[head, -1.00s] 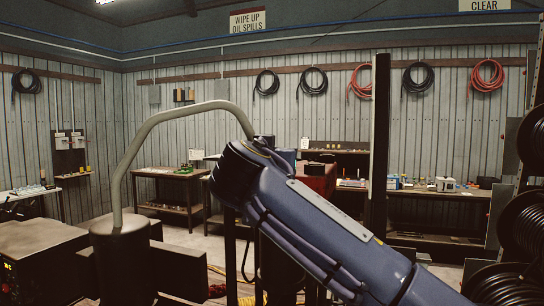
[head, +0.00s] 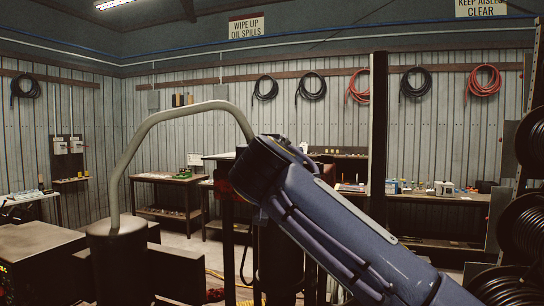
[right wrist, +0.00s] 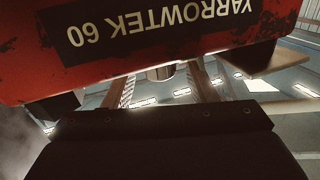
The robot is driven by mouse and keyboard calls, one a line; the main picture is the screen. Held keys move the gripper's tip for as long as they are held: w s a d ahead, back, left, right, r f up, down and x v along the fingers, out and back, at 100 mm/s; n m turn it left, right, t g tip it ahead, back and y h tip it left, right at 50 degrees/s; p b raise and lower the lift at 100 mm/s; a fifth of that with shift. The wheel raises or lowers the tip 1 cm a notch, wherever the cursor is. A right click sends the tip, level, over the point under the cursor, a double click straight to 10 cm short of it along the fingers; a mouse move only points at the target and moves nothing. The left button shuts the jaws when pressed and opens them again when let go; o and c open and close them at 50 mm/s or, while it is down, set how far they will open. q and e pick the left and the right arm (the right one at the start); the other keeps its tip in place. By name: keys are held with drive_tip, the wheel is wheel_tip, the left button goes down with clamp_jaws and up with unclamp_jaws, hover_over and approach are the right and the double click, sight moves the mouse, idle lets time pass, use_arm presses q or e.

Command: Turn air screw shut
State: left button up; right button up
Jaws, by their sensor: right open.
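In the head view my blue right arm comes in from the lower right, its end near the middle of the picture; its gripper is hidden there. In the right wrist view a worn red machine body (right wrist: 215,25) with the upside-down label "YARROWTEK 60" fills the top, close to the camera. Below it, two finger-like shapes stand apart with a gap between them; I take them for my right gripper (right wrist: 164,88), open and with nothing seen held. A dark block fills the bottom of that view. I cannot make out the air screw in either view. My left gripper is not in view.
A bent grey pipe (head: 185,108) rises from a dark cylinder (head: 117,240) at the left. A dark post (head: 378,140) stands behind my arm. Workbenches (head: 168,178) line the back wall. Hose reels (head: 525,225) stand at the right edge.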

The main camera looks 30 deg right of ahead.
drive_tip(key=shift+s+a+f, duration=0.1)
drive_tip(key=shift+s+a, duration=0.15)
drive_tip(key=b+v, duration=0.2)
drive_tip(key=v, duration=0.5)
drive_tip(key=shift+b, duration=0.35)
